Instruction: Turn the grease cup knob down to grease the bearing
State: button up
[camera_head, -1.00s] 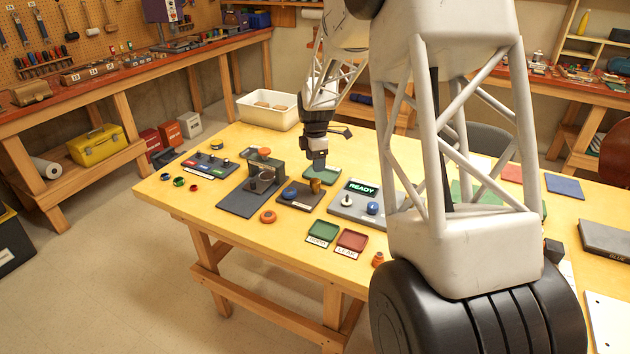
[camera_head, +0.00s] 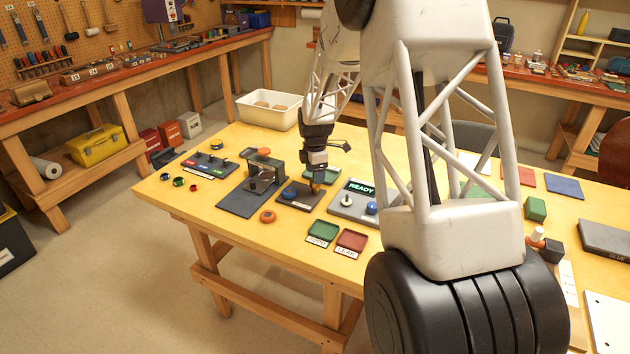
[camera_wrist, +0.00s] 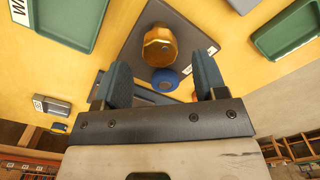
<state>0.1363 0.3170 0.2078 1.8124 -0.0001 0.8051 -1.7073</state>
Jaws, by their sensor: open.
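A brass, faceted knob (camera_wrist: 160,46), which I take to be the grease cup knob, stands on a dark plate (camera_wrist: 190,28) beside a blue round knob (camera_wrist: 165,79). In the head view the plate (camera_head: 296,205) lies on the table, with the blue knob (camera_head: 289,192) to the left of the brass knob (camera_head: 316,189). My gripper (camera_wrist: 161,64) is open and empty. In the wrist view its two fingers are spread, and the brass knob shows between and beyond their tips. In the head view my gripper (camera_head: 317,178) is just above the brass knob and partly hides it.
A dark stand (camera_head: 264,177) is close on the left, and a panel reading READY (camera_head: 345,206) is close on the right. Green (camera_head: 322,232) and red (camera_head: 351,241) trays lie in front. A white bin (camera_head: 270,108) stands behind.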

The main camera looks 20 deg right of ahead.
jog(key=shift+f, duration=1.65)
jog(key=c, duration=0.9)
